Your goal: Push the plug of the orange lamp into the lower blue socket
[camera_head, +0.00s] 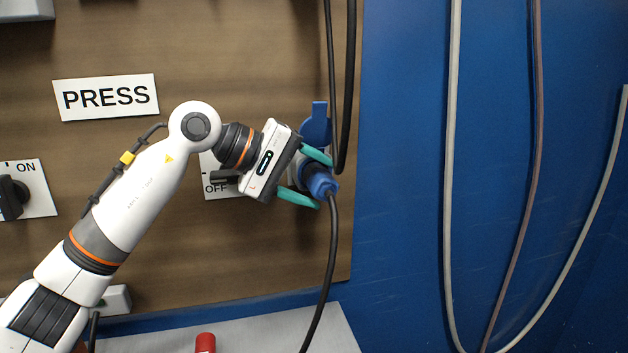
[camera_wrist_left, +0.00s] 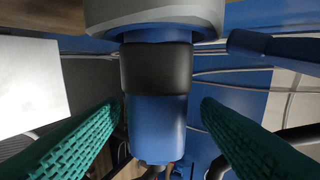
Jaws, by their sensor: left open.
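Gaps show between the plug and both fingers (camera_wrist_left: 160,135). A raised blue lid (camera_head: 317,122) stands above the socket. The orange lamp and my right gripper are not in view.
The brown panel (camera_head: 250,265) carries a PRESS sign (camera_head: 108,97) and a black rotary switch (camera_head: 12,197) marked ON. Black cables (camera_head: 348,80) hang just above the plug. A red object (camera_head: 205,343) stands on the grey surface below.

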